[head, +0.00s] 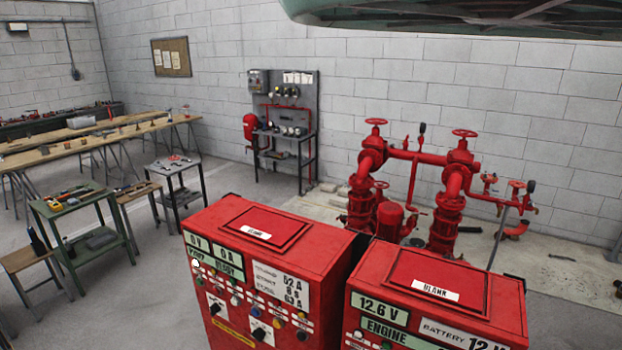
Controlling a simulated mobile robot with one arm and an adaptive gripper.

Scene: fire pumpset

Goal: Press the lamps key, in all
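Two red control cabinets stand in the foreground. Below these are rows of small coloured lamps or buttons and black rotary switches (258,333). The right cabinet (509,305) shows a 12.6 V display (380,308) and an ENGINE display (398,333); its lower front is cut off by the picture edge. I cannot tell which key is the lamps key at this size. My gripper is not in view.
Red pumps and pipework (447,205) stand behind the cabinets by the wall. A grey panel stand (300,100) is left of them. Workbenches (85,135) and a small green table (85,207) stand at left. Grey floor (150,300) is open left of the cabinets.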

